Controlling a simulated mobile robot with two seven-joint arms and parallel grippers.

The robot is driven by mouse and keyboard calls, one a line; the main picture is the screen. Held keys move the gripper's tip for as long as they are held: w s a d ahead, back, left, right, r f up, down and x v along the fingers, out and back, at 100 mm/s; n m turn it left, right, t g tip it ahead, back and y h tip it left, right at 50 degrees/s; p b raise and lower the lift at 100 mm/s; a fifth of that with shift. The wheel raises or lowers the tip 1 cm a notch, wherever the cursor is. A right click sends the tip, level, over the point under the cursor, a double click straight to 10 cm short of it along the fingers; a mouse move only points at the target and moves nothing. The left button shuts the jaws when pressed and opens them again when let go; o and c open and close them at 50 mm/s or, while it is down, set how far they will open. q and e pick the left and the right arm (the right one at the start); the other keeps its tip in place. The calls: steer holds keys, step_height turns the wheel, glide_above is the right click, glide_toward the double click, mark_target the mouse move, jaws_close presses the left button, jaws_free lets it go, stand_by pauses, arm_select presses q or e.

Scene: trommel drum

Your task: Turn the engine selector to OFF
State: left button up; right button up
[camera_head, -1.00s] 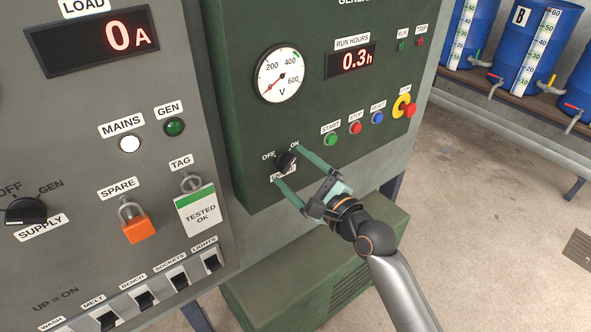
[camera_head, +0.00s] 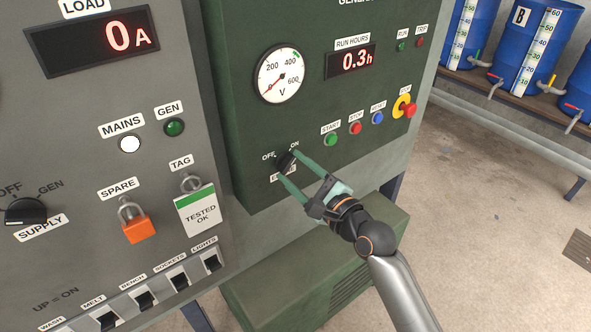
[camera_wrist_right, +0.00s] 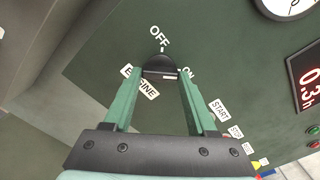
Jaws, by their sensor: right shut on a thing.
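The engine selector (camera_head: 286,160) is a small black knob low on the green generator panel, between the OFF and ON labels. In the right wrist view the selector (camera_wrist_right: 160,68) sits between the fingertips, with OFF above it, ON to its right and ENGINE at lower left. My right gripper (camera_head: 288,164) has its two green fingers shut on the knob, one on each side; the fingers also show in the wrist view (camera_wrist_right: 160,78). They partly cover the ENGINE label in the head view. I cannot tell for sure which label the knob points to. My left gripper is out of view.
START, STOP and other buttons (camera_head: 355,128) run up to the right of the selector, ending at a red stop button on yellow (camera_head: 405,107). A grey panel (camera_head: 90,165) with switches and padlocks stands to the left. Open floor (camera_head: 480,210) lies to the right.

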steer(key=n+p, duration=0.2)
steer(key=n, duration=0.1)
steer(key=shift+r+n, duration=0.1)
steer(key=shift+n, duration=0.2)
steer(key=n+p, duration=0.1)
steer(key=n, duration=0.3)
steer(key=shift+n+p, duration=0.3)
steer(key=n+p, duration=0.1)
steer(key=n, duration=0.3)
steer(key=shift+n, duration=0.3)
steer(key=n+p, duration=0.1)
steer(key=n, duration=0.4)
steer(key=shift+p, duration=0.3)
steer(key=o, duration=1.4)
steer(key=shift+c, duration=0.2)
